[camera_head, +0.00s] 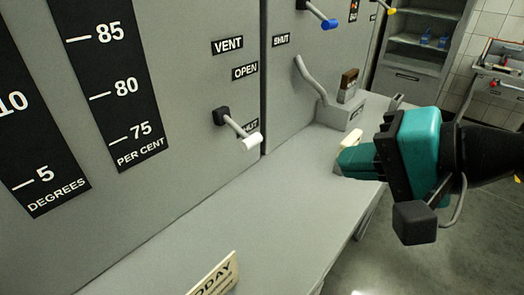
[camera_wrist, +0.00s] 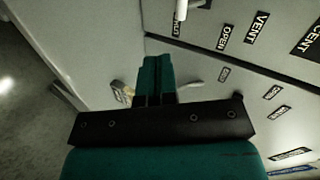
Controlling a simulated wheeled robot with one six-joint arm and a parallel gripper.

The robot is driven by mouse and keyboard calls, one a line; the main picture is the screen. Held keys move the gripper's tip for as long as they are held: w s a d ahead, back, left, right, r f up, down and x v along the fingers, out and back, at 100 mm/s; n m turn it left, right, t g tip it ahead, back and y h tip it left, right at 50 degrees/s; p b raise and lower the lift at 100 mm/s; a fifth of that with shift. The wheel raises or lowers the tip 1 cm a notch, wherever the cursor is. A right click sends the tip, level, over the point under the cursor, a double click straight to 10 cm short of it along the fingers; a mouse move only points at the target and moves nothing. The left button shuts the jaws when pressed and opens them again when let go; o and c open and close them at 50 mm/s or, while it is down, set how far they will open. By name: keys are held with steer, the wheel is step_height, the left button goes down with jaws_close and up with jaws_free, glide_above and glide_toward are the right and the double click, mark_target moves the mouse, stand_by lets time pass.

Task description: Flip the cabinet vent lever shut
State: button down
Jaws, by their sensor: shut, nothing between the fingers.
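The vent lever (camera_head: 238,129) is on the grey cabinet front, below the VENT label (camera_head: 228,45) and the OPEN label (camera_head: 245,71). Its arm slants down and right from a black pivot to a white tip, partly covering a lower label that appears to read SHUT. The white tip also shows at the top of the wrist view (camera_wrist: 181,10). My gripper (camera_head: 346,162) is teal, shut and empty, right of the lever and apart from it. Its closed fingers (camera_wrist: 154,62) point towards the cabinet in the wrist view.
A grey ledge (camera_head: 190,235) runs below the cabinet, with a TODAY sign (camera_head: 214,276) at the front. A bent grey handle (camera_head: 311,79) and a box with a brush (camera_head: 347,88) are behind my gripper. A blue-tipped lever (camera_head: 322,17) is higher up. The ledge beneath the vent lever is clear.

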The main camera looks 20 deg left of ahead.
steer(key=a+m, duration=0.1)
steer(key=m+t+y+p, duration=0.1)
steer(key=p, duration=1.3)
glide_toward(255, 143)
steer(key=x, duration=0.7)
steer(key=shift+w+a, duration=0.1)
steer(key=shift+a, duration=0.2)
steer(key=shift+f, duration=0.1)
